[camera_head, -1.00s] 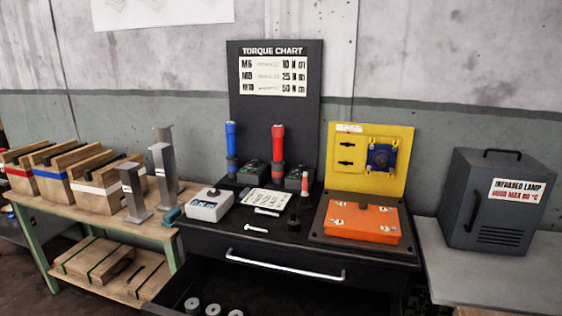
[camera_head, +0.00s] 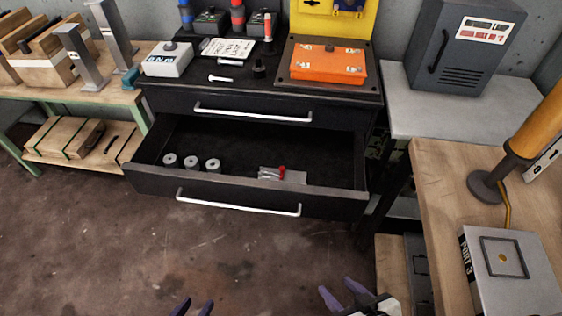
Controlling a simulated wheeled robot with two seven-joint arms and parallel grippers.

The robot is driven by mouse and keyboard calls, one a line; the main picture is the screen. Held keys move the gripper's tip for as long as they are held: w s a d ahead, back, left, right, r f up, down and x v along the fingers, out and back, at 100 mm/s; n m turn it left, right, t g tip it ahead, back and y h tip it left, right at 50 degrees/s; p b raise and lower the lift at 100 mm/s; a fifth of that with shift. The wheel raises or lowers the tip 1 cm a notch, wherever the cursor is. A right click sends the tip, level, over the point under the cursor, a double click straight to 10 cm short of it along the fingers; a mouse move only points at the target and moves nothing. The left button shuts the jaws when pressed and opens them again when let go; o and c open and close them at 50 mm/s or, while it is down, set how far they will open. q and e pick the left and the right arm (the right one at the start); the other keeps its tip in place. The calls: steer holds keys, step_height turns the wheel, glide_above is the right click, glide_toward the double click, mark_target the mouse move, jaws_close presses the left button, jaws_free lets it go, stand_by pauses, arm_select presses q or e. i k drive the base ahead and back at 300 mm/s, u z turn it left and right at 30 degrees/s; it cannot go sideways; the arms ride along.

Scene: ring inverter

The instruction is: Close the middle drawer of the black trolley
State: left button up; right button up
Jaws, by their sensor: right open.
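The black trolley (camera_head: 150,98) stands ahead of me. Its middle drawer (camera_head: 340,200) is pulled out, with a white bar handle (camera_head: 238,203) along its front. The top drawer above it is closed and has its own white handle (camera_head: 253,112). Inside the open drawer, three grey rings (camera_head: 191,163) sit at the left and a small clear packet with a red item (camera_head: 281,173) lies near the front. My right gripper (camera_head: 343,291) is open and empty, low in front of the drawer.
On the trolley top are an orange case (camera_head: 328,62), a white meter box (camera_head: 166,60) and loose bolts. A wooden bench (camera_head: 440,185) with a grey box (camera_head: 515,270) is close on the right. Another bench (camera_head: 110,95) is at the left. The floor before the drawer is clear.

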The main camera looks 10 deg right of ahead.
mark_target(203, 160)
steer(key=u, duration=2.45)
steer(key=i, duration=1.05)
steer(key=z, duration=3.05)
